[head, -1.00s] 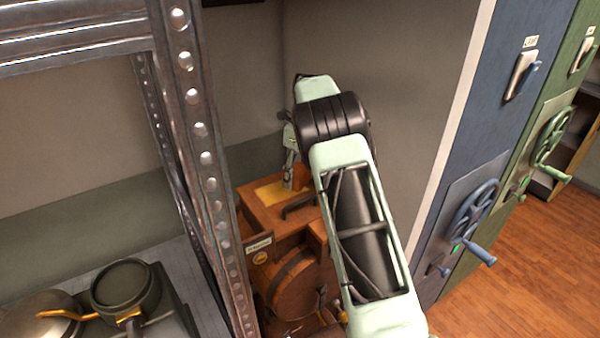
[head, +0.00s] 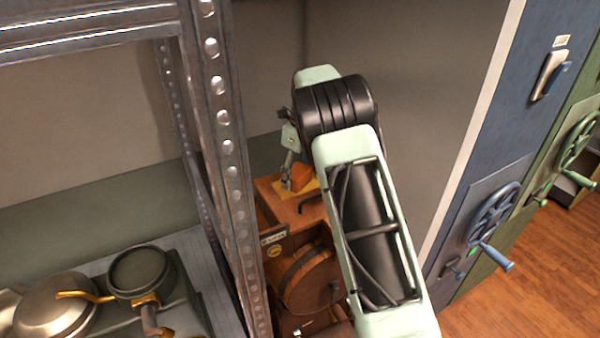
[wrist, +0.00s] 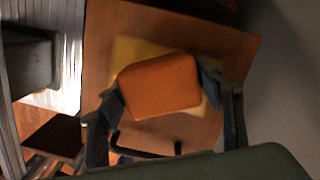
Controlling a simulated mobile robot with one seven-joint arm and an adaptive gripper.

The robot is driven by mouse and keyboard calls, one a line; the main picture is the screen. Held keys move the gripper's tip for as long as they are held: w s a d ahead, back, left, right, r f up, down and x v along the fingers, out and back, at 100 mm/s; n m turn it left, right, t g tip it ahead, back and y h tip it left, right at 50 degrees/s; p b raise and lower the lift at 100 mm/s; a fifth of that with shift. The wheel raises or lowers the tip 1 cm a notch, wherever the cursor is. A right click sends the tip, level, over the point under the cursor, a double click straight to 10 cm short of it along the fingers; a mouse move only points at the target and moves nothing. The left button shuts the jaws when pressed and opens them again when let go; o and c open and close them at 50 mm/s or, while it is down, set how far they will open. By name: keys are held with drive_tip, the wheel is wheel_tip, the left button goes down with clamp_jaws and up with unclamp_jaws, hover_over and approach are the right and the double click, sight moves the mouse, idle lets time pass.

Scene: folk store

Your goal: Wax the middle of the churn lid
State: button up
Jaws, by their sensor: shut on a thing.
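The wooden churn (head: 310,285) stands behind the shelf post, with its flat brown lid (head: 270,188) on top. A yellow patch (head: 310,186) lies on the lid and also shows around the block in the wrist view (wrist: 130,50). My gripper (wrist: 160,92) is shut on an orange block (wrist: 160,85), one finger on each side. It holds the block over the yellow patch; I cannot tell whether they touch. In the head view the gripper (head: 289,172) and the block (head: 303,177) are small and partly hidden by my arm.
A dark handle (wrist: 145,150) sits near the lid's edge. A metal shelf post (head: 235,180) stands left of the churn. Pans (head: 140,275) rest on the shelf at lower left. Blue (head: 490,170) and green cabinets with handwheels stand at right. Wooden floor is free at lower right.

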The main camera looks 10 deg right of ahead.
sight(273, 191)
drive_tip(key=shift+s+a, duration=0.45)
drive_tip(key=shift+a, duration=0.65)
drive_tip(key=shift+s+a, duration=0.5)
drive_tip(key=shift+a, duration=0.6)
drive_tip(key=shift+s+a, duration=0.45)
drive_tip(key=shift+a, duration=0.65)
drive_tip(key=shift+r, duration=0.1)
drive_tip(key=shift+r+p, duration=0.3)
drive_tip(key=shift+r, duration=2.6)
wheel_tip(273, 191, up, 3)
drive_tip(key=shift+d, duration=0.15)
